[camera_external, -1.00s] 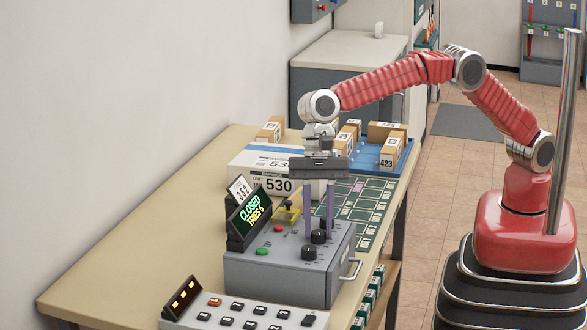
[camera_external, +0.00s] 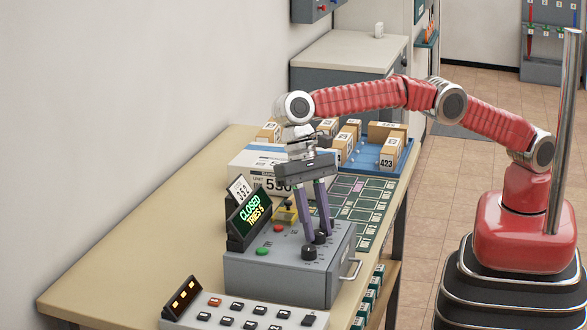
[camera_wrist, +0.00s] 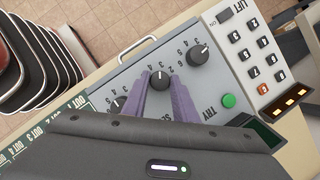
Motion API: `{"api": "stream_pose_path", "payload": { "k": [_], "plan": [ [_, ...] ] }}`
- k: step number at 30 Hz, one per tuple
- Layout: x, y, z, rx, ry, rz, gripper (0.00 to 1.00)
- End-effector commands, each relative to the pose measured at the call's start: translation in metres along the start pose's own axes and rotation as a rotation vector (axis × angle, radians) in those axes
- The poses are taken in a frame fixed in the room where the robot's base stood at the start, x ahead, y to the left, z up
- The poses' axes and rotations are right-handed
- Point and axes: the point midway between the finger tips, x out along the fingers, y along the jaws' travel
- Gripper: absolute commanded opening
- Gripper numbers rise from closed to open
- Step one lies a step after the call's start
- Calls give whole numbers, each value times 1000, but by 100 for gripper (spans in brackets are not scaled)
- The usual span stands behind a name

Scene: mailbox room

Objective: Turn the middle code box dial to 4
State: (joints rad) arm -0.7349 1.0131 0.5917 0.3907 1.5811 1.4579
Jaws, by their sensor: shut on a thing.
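The grey code box (camera_external: 280,277) stands on the table with three black dials on its sloped top. The middle dial (camera_wrist: 160,80) sits between my gripper's two purple fingers in the wrist view. My gripper (camera_external: 318,237) is shut on that dial, with its fingers slanting down to it. The white mark on the dial faces roughly the top of the wrist view; which number it meets is too small to tell. The near dial (camera_external: 309,252) is free, as is the far dial (camera_wrist: 118,104). The display (camera_external: 250,215) reads CLOSED, TRIES 5.
A green button (camera_wrist: 229,100) and a red button (camera_external: 278,228) are on the box. A keypad panel (camera_external: 245,315) lies in front. A white carton (camera_external: 250,160) and a blue tray (camera_external: 366,157) with small parcels stand behind. The left of the table is clear.

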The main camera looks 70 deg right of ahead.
Motion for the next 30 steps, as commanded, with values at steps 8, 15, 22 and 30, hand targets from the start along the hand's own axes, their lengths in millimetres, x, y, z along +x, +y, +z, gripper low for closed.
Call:
{"api": "stream_pose_path", "payload": {
  "k": [8, 15, 22, 30],
  "plan": [
    [0, -2, 0, -65, 1, 23, 3],
    [-1, -2, 0, -104, 1, 39, 3],
    [-1, -2, 0, -122, 1, 46, 3],
    [-2, -2, 0, -125, 1, 47, 3]
  ]
}}
